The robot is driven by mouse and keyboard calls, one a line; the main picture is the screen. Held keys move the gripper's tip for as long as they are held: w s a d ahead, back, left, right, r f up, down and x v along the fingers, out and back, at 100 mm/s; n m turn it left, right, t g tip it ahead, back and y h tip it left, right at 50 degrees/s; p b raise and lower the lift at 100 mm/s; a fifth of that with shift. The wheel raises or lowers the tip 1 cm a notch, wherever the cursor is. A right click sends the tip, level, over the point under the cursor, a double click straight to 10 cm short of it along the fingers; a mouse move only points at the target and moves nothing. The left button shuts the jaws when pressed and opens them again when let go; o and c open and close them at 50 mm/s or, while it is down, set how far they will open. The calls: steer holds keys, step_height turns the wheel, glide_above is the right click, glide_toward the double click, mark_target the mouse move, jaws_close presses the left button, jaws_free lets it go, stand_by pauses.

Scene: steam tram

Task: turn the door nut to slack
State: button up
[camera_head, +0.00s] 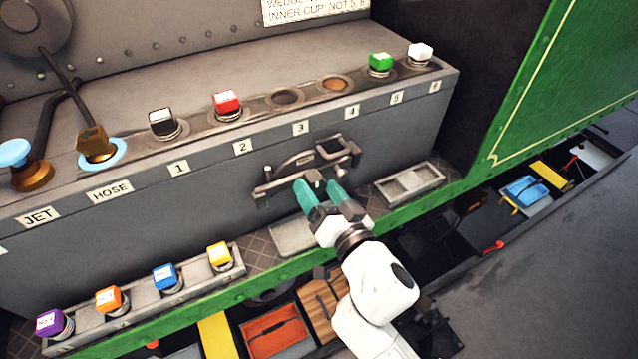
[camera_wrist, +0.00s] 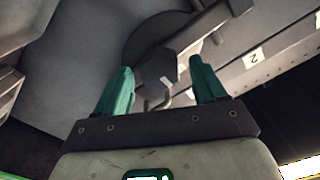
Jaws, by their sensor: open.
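A small metal door with a crossbar (camera_head: 275,183) is set in the grey front panel below the labels 2, 3 and 4. The door nut (camera_head: 314,176) appears as a small grey piece on this bar. In the wrist view, a dark faceted piece that looks like the nut (camera_wrist: 163,66) shows between and beyond the fingers. My gripper (camera_head: 320,190), with teal fingers, is open just in front of the bar. In the wrist view my gripper (camera_wrist: 160,72) is empty. I cannot tell whether a finger touches the nut. The nut's exact turn is unclear.
Coloured capped plugs, including a red one (camera_head: 227,104) and a green one (camera_head: 380,64), stand along the ledge above. A lower rack (camera_head: 140,308) holds several more at left. An empty grey tray (camera_head: 410,184) lies right of my gripper. A green panel (camera_head: 570,90) rises at right.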

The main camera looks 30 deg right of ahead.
steer(key=shift+w, duration=0.35)
steer(key=shift+c, duration=0.3)
steer(key=c, duration=1)
